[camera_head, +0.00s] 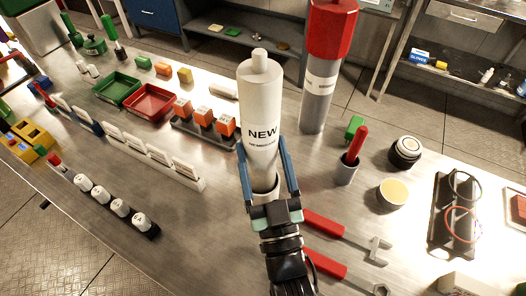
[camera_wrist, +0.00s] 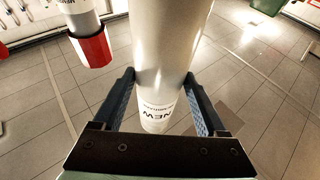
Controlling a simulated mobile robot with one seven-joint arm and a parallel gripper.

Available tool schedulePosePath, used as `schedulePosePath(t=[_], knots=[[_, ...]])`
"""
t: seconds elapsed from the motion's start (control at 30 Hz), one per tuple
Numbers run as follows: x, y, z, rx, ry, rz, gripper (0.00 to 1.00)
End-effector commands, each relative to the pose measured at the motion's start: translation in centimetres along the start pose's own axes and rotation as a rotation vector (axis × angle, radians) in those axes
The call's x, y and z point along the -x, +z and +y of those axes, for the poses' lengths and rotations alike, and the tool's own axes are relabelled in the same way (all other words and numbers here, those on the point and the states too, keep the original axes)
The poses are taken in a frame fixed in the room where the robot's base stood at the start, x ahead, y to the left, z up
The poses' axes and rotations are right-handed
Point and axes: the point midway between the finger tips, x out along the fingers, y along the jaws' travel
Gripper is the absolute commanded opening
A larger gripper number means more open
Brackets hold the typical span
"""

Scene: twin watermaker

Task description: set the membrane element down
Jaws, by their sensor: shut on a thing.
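The membrane element is a white cylinder marked NEW (camera_head: 262,92) with a narrow stub on top. It stands roughly upright in the middle of the head view. My gripper (camera_head: 263,150) is shut around its body, one blue finger on each side. In the wrist view the element (camera_wrist: 168,45) runs between the fingers of my gripper (camera_wrist: 160,88), its NEW label upside down. Its lower end is partly hidden by my gripper in the head view, so I cannot tell whether it touches the bench.
A grey cylinder with a red cap (camera_head: 318,95) stands close behind to the right. Orange-and-white blocks (camera_head: 203,117) in a dark holder are to the left. A red-handled tool in a cup (camera_head: 346,170) and red-handled wrenches (camera_head: 330,225) lie right. Bare metal bench (camera_head: 215,225) shows at front left.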

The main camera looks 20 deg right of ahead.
Motion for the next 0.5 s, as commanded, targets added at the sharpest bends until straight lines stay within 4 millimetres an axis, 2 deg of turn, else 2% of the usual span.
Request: schedulePosePath(t=[0.47,0.5], knots=[[0.3,0.8,0.0,-0.001,0.001,0.007,0.0],[0.4,1.0,0.0,0.0,0.001,0.0,0.8]])
